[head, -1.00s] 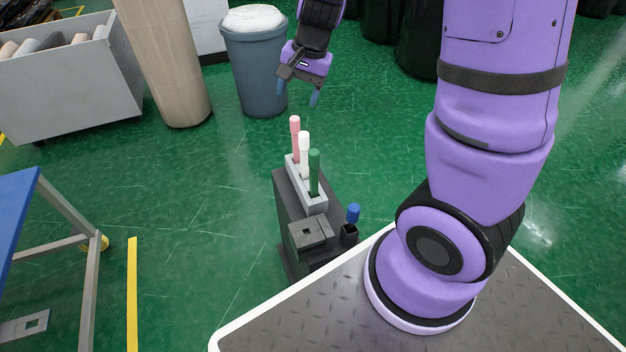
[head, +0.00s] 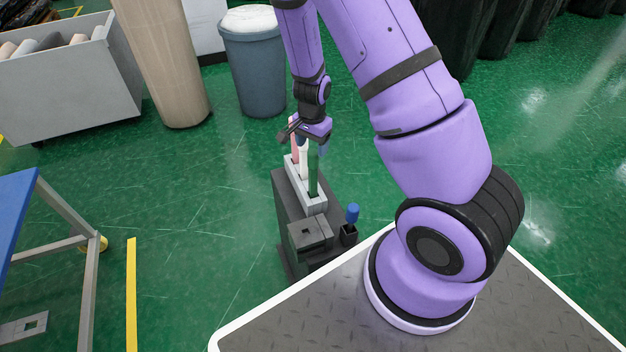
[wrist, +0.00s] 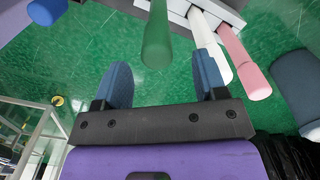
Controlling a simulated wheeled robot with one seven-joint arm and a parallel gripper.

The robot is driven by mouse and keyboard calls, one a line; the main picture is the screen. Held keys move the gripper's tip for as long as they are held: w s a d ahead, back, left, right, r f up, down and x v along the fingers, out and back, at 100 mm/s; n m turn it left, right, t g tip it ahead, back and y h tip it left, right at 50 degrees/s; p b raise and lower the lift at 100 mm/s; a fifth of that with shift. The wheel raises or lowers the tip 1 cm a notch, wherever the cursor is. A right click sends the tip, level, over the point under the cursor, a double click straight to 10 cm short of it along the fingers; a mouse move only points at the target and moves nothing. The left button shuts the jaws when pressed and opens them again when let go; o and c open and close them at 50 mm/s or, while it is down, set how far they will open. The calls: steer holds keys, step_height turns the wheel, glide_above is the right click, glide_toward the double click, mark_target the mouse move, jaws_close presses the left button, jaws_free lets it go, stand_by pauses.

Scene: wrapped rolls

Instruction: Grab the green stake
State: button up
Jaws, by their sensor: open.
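The green stake (head: 313,174) stands upright in the grey holder, at the end of a row nearest my base. The white stake (head: 303,161) and the pink stake (head: 294,152) stand behind it. My gripper (head: 311,147) is at the tops of the stakes, its fingers partly hidden in the head view. In the wrist view, the open fingers (wrist: 163,80) are apart, with the top of the green stake (wrist: 156,45) between and just ahead of them. The white stake (wrist: 210,47) passes close by the right finger, and the pink stake (wrist: 240,60) is further right.
The grey holder (head: 318,208) sits on a dark stand (head: 284,215). A blue-topped piece (head: 353,213) stands in a small black cup beside it. A grey bin (head: 258,75) and a tan roll (head: 165,65) are behind. Green floor lies clear left of the stand.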

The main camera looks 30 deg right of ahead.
mark_target(313, 161)
steer(key=shift+s+f, duration=0.15)
steer(key=shift+f, duration=3.15)
jaws_close()
